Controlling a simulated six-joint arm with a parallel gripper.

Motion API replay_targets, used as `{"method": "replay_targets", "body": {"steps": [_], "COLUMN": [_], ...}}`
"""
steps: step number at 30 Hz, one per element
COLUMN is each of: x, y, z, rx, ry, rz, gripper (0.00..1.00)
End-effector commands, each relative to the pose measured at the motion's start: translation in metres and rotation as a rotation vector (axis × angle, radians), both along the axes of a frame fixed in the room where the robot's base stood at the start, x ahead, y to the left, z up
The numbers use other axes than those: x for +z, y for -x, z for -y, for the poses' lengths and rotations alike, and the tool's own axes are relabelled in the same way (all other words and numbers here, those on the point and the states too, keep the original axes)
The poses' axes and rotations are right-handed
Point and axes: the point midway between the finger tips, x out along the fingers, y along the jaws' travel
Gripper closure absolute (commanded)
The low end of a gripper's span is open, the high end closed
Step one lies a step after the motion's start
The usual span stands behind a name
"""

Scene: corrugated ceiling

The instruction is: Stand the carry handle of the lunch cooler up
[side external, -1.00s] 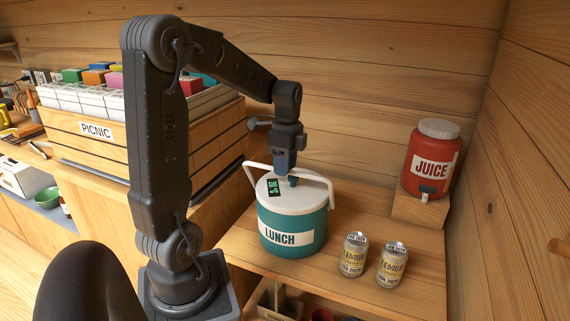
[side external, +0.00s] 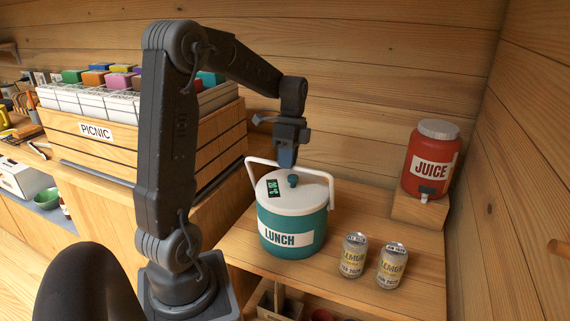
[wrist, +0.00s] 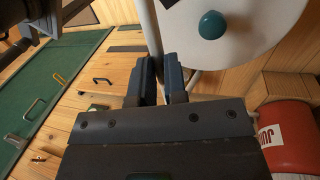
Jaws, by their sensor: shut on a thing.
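The lunch cooler (side external: 308,238) is a teal tub labelled LUNCH with a white lid (side external: 300,202), standing on the wooden counter. A teal knob (side external: 293,181) is on the lid and also shows in the wrist view (wrist: 212,25). The white carry handle (side external: 314,171) is hinged at the cooler's sides and leans over the lid's far side, its crossbar above the lid. My gripper (side external: 286,162) is shut on the handle's crossbar, behind the knob. In the wrist view the white handle (wrist: 149,30) passes between my fingers (wrist: 160,75), which hide part of it.
Two lemon cans (side external: 354,256) stand right of the cooler. A red juice dispenser (side external: 430,160) sits on a wooden block (side external: 420,211) at the back right. A PICNIC crate (side external: 150,140) stands at the left. Wooden walls close the back and right.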

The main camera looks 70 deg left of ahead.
Motion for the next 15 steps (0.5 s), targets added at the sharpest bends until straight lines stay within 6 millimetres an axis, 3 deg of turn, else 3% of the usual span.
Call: {"method": "replay_targets", "body": {"steps": [9,15], "x": [0.005,0.005], "y": [-0.032,-0.041], "z": [-0.032,-0.042], "rx": [0.001,0.0], "ry": [0.091,0.09], "rz": [-0.083,-0.083], "gripper": [1.0,1.0]}}
